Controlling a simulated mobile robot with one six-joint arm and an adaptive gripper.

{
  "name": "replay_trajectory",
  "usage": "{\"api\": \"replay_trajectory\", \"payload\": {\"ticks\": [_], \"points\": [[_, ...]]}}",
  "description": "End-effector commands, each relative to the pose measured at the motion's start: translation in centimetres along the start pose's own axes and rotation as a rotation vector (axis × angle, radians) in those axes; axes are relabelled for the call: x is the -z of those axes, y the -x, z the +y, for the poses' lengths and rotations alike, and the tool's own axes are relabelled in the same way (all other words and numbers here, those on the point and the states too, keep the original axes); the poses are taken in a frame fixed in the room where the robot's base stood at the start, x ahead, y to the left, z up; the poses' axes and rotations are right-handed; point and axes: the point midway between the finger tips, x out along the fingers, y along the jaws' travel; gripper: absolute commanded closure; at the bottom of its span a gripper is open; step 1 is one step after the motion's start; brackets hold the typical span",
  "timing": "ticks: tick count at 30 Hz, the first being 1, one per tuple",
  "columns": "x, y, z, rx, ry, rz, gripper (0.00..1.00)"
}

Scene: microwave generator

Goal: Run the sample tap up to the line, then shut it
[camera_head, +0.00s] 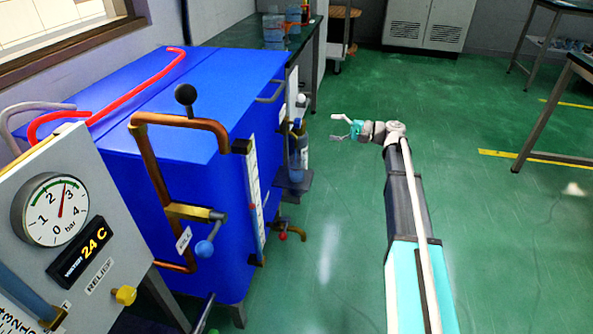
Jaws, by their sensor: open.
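My gripper (336,128) is open and empty, its two light fingers spread and pointing left. It hangs to the right of the blue generator cabinet (215,70), with a gap to the fittings on the cabinet's right side. A bottle-like vessel (304,152) stands on a small dark shelf (303,183) at that side. A small fitting with a dark blue knob (297,123) shows just above it. I cannot tell for certain whether this is the sample tap. Any fill line and liquid level on the vessel are too small to make out.
A copper pipe with a valve marked as a fill (204,248), a white gauge strip (255,190) and a red-handled valve (284,236) project from the cabinet. A panel with a pressure dial (55,210) stands at left. Green floor (340,230) is clear below my gripper.

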Motion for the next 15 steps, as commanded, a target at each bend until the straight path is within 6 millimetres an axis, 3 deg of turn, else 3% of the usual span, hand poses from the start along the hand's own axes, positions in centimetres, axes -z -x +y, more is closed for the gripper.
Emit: {"api": "replay_trajectory", "payload": {"ticks": [8, 15], "points": [[-0.01, 0.08, -0.02, 0.000, 0.076, 0.000, 0.19], [-0.05, 0.33, -0.08, 0.000, 0.326, 0.000, 0.19]]}}
